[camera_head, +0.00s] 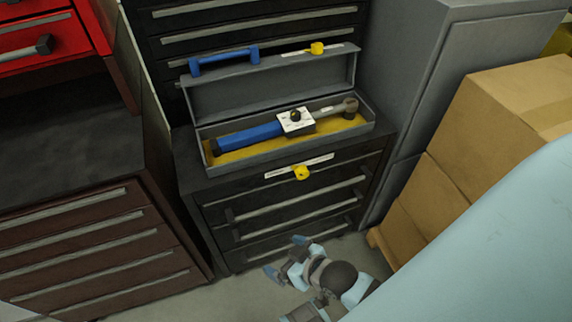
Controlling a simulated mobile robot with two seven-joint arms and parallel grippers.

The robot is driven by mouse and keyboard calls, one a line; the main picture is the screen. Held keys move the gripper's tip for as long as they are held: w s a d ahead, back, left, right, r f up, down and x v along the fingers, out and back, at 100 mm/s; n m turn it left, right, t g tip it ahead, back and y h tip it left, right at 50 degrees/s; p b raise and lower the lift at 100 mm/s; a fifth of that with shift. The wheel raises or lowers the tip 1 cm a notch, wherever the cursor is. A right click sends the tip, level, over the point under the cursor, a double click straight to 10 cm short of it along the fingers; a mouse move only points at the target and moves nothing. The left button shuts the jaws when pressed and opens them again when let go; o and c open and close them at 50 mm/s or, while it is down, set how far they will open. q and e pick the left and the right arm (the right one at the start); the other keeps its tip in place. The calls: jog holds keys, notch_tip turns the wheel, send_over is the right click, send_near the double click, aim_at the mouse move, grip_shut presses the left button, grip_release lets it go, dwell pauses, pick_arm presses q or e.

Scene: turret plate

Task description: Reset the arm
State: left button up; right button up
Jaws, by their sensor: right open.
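My right gripper (286,257) is in the lower middle of the head view, in front of the lower drawers of the black cabinet. Its two blue-tipped fingers are apart and nothing is between them. My left gripper does not show. A large pale blue surface fills the lower right corner and hides what lies behind it.
A grey case (290,156) with its lid up stands on the black drawer cabinet (188,158). A blue-handled tool (247,136) lies in it. Stacked cardboard boxes (490,130) and a grey cabinet (425,70) stand at right, dark brown drawers (100,250) at left.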

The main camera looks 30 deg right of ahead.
pick_arm(q)
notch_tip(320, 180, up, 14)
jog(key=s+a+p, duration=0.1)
jog(key=p, duration=1.7)
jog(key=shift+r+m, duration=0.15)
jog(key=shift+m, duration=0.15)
pick_arm(e)
notch_tip(320, 180, up, 14)
jog(key=d, duration=0.1)
jog(key=shift+s+d+r+n, duration=0.15)
jog(key=shift+s+n, duration=0.15)
jog(key=shift+s, duration=0.15)
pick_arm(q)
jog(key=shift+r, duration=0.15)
pick_arm(e)
jog(key=shift+r, duration=0.3)
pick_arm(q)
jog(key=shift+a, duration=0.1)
